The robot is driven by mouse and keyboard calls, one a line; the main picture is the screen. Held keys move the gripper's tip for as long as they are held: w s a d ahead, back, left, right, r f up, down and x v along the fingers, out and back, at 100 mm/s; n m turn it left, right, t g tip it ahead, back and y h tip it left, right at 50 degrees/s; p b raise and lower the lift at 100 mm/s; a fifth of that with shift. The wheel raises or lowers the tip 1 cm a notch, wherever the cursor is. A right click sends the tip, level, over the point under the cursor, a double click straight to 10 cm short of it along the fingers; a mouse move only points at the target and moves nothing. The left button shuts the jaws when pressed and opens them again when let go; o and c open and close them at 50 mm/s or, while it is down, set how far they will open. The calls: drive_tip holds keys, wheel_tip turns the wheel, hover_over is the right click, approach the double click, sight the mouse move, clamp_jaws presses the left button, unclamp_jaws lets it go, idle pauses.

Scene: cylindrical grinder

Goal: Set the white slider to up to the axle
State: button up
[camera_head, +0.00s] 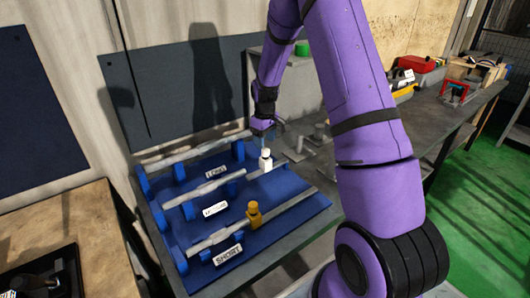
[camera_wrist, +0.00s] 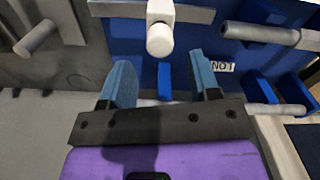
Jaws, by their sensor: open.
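The white slider (camera_head: 266,160) stands upright at the right of the blue board (camera_head: 300,209), near the right end of the middle grey axle (camera_head: 205,188). In the wrist view its rounded white knob (camera_wrist: 159,38) shows at the top, just beyond the fingertips and roughly centred between them. My gripper (camera_head: 263,127) is above and slightly behind the slider in the head view. In the wrist view my gripper (camera_wrist: 161,64) is open, with two blue fingers apart and nothing between them. I cannot tell whether the slider touches the axle.
The rear axle (camera_head: 195,152) lies beside the LONG label (camera_head: 216,173). A grey machine block (camera_head: 283,75) rises behind. A wooden table (camera_head: 75,222) is at left.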

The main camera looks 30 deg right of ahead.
sight(265, 151)
drive_tip(key=shift+f, duration=2.75)
